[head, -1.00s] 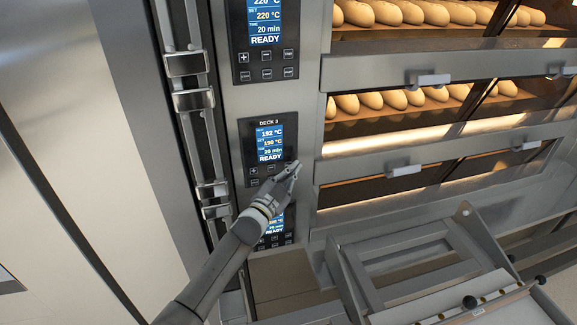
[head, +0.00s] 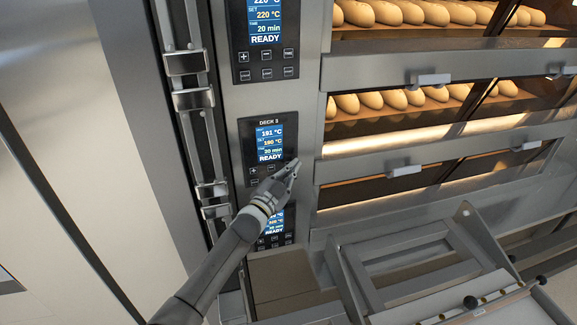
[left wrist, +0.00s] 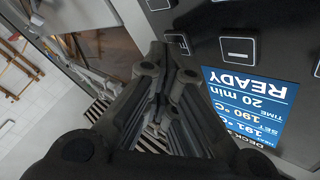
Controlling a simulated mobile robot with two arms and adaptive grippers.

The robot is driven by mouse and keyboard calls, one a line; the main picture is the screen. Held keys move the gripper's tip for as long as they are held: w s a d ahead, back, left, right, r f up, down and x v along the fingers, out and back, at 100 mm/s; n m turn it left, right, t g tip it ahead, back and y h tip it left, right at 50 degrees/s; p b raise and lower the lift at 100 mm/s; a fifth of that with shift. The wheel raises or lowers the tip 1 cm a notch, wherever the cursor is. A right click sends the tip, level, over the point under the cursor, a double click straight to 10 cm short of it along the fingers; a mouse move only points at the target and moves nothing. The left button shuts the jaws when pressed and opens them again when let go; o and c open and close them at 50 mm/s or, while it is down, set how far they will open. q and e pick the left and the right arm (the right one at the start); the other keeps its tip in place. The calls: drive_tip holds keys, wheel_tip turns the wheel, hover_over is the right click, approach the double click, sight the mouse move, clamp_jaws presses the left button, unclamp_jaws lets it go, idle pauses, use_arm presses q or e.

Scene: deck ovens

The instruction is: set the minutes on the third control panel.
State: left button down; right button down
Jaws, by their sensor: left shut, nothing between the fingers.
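The third control panel, labelled DECK 3 (head: 249,127), is a dark panel with a blue screen (head: 270,143) reading 191 °C, set 190 °C, 20 min and READY. Its plus button (head: 254,171) shows under the screen. My left gripper (head: 295,163) is shut and empty, with its tips at the panel's lower right corner, covering the right-hand buttons. In the left wrist view, the closed fingers (left wrist: 162,75) are beside the same screen (left wrist: 250,100), which appears upside down. I cannot tell whether the tips touch the panel. My right gripper is not in view.
Another panel (head: 265,57) is above, showing 220 °C and 20 min. A lower panel (head: 275,240) is partly hidden behind my left gripper. Oven decks with loaves (head: 390,98) and door handles (head: 405,171) are to the right. A metal loader frame (head: 400,243) stands lower right.

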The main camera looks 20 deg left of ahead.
use_arm(q)
drive_tip(key=shift+w+a, duration=0.1)
idle(0.3)
drive_tip(key=shift+s+d+p, duration=0.3)
drive_tip(key=shift+s+d, duration=0.15)
drive_tip(key=shift+s, duration=0.2)
drive_tip(key=s+d+p, duration=0.1)
drive_tip(key=s, duration=0.1)
drive_tip(key=s+d+p, duration=0.1)
drive_tip(key=s, duration=0.1)
drive_tip(key=shift+d, duration=0.4)
drive_tip(key=shift+f, duration=0.1)
